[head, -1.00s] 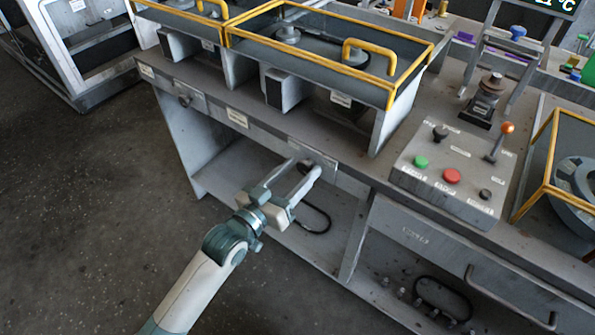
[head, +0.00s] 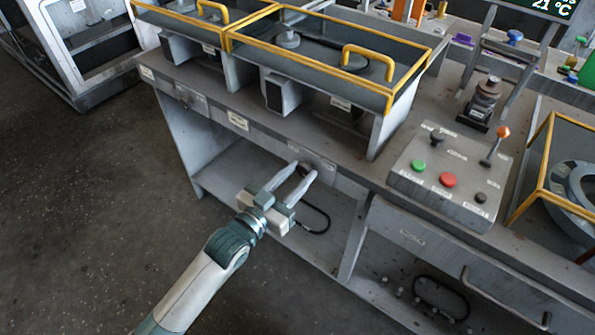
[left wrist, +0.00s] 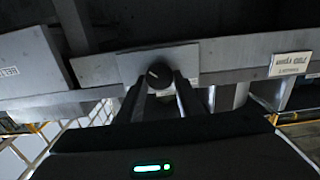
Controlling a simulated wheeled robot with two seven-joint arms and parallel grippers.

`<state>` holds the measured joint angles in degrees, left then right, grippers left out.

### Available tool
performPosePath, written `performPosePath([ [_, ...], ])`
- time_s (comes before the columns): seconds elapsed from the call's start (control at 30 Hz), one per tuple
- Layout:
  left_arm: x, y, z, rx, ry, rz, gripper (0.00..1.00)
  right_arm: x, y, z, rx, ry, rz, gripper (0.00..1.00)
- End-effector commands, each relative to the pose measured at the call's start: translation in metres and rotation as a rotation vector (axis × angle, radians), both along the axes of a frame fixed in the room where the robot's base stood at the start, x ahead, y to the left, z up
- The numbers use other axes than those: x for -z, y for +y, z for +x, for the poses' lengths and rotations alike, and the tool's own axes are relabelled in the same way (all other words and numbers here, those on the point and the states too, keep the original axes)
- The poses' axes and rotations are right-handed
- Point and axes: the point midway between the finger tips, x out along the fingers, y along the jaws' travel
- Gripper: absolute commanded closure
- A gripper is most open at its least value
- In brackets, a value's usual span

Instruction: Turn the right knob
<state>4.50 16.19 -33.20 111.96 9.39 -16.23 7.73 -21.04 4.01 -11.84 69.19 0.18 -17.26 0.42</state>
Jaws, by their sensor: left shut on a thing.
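The right knob (left wrist: 159,75) is a round, dark knob on a light plate on the bench's front edge. In the left wrist view it sits between my fingertips, with a pale mark on its face toward the upper left. In the head view it is mostly hidden by the fingers. My left gripper (head: 304,169) reaches up to that plate (head: 326,166) from the lower left and is shut on the knob; it also shows in the left wrist view (left wrist: 161,81). My right gripper is out of view.
Another knob (head: 186,97) is on the same front edge, farther left. A control box (head: 450,180) with green and red buttons and an orange-tipped lever stands on the bench to the right. Yellow-framed trays (head: 225,42) stand above. A drawer handle (head: 505,300) is at lower right.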

Motion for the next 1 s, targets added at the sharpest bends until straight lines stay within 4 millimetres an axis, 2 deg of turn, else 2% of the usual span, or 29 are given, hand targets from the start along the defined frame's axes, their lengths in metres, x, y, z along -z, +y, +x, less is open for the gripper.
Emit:
performPosePath([
  [0.5,0.0,-0.001,-0.001,0.0,-0.207,0.288,0.89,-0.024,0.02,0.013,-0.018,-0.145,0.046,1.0],
  [1.0,0.001,-0.002,-0.001,0.0,-0.244,0.338,0.89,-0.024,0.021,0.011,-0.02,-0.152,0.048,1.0],
])
